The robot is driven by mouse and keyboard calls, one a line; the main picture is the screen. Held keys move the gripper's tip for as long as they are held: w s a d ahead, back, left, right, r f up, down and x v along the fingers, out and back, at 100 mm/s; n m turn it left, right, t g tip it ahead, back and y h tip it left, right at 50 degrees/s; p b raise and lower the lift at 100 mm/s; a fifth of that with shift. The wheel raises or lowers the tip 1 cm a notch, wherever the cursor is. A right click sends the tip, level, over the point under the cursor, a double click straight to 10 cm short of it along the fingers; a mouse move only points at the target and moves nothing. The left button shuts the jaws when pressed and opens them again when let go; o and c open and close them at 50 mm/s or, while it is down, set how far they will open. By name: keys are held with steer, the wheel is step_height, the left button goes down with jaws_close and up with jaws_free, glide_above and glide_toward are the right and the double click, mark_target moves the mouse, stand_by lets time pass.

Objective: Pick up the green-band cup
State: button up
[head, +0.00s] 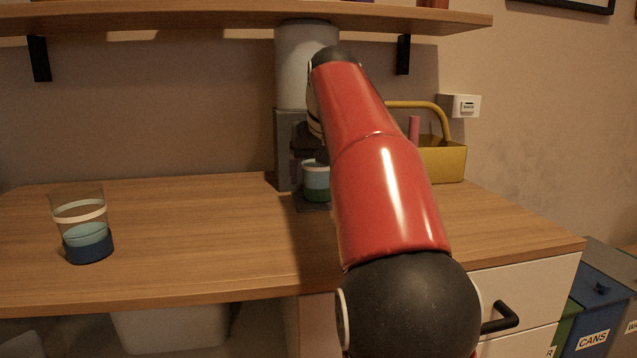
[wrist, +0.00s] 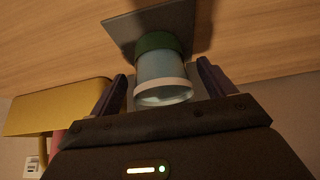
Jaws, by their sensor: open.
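The green-band cup (head: 316,183) stands upright on the dark plate (head: 313,205) at the foot of the grey dispenser. It is clear with pale blue contents, a white ring and a green base. In the wrist view the green-band cup (wrist: 163,68) is between the two fingers of my gripper (wrist: 162,74). The fingers are open, one on each side, with small gaps visible. In the head view my red arm hides most of the gripper. A similar cup with a blue base (head: 87,235) stands on the left of the counter.
The grey dispenser (head: 305,65) rises behind the green-band cup, under a wooden shelf (head: 180,18). A yellow caddy (head: 447,162) with a handle stands to the right; it also shows in the wrist view (wrist: 55,110). The counter (head: 200,235) between the cups is clear.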

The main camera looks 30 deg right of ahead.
steer(key=shift+w+f, duration=0.25)
steer(key=shift+f, duration=0.2)
steer(key=c, duration=1.3)
steer(key=shift+r, duration=0.2)
